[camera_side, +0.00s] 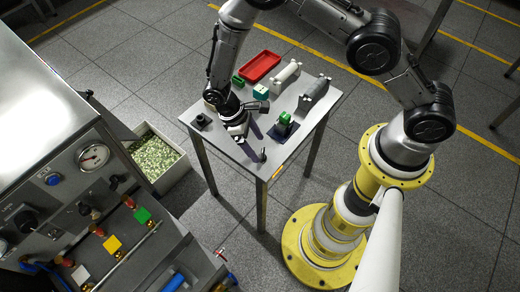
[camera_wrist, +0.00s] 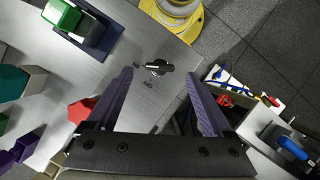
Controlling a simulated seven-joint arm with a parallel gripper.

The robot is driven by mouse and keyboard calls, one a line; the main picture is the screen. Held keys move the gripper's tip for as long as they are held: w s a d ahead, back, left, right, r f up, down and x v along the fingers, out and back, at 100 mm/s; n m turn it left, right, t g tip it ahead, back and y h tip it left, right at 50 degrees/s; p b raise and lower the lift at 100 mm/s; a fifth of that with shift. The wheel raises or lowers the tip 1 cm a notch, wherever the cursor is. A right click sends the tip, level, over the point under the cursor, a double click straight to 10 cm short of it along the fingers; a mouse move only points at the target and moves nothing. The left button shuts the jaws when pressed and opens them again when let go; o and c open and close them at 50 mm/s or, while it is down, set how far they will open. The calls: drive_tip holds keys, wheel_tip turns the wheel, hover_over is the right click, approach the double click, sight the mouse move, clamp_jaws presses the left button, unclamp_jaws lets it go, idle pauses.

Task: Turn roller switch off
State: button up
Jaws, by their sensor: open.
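The roller switch (camera_wrist: 158,68) is a small black rotary knob on the metal tabletop, near the table's edge. In the wrist view its handle lies nearly level across the picture, with small printed labels to its left and below it. I cannot tell surely which label it points to. In the side view the switch (camera_side: 263,155) stands near the table's front corner. My gripper (camera_wrist: 160,77) has its two purple fingers wide apart, with the switch ahead and between them, apart from both. In the side view my gripper (camera_side: 249,137) is low over the table, beside the switch.
On the table (camera_side: 225,150) are a red tray (camera_side: 259,67), a green block on a dark base (camera_side: 284,119), and grey and white roller-shaped parts behind. A control cabinet (camera_side: 50,100) and a bin of green bits (camera_side: 155,157) stand to the left.

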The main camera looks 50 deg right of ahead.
sight(262, 154)
drive_tip(key=shift+x, duration=1.8)
clamp_jaws()
drive_tip(key=shift+n, duration=0.3)
drive_tip(key=n+t+h, duration=0.1)
drive_tip(key=n, duration=0.2)
drive_tip(key=n+t, duration=0.1)
drive_tip(key=n, duration=0.2)
drive_tip(key=shift+s+a+h, duration=0.1)
drive_tip(key=shift+a+h, duration=0.1)
drive_tip(key=shift+h, duration=0.2)
drive_tip(key=n+t, duration=0.1)
drive_tip(key=n, duration=0.1)
drive_tip(key=n+t, duration=0.1)
drive_tip(key=n, duration=0.2)
drive_tip(key=shift+s+r, duration=0.1)
drive_tip(key=shift+n, duration=0.3)
unclamp_jaws()
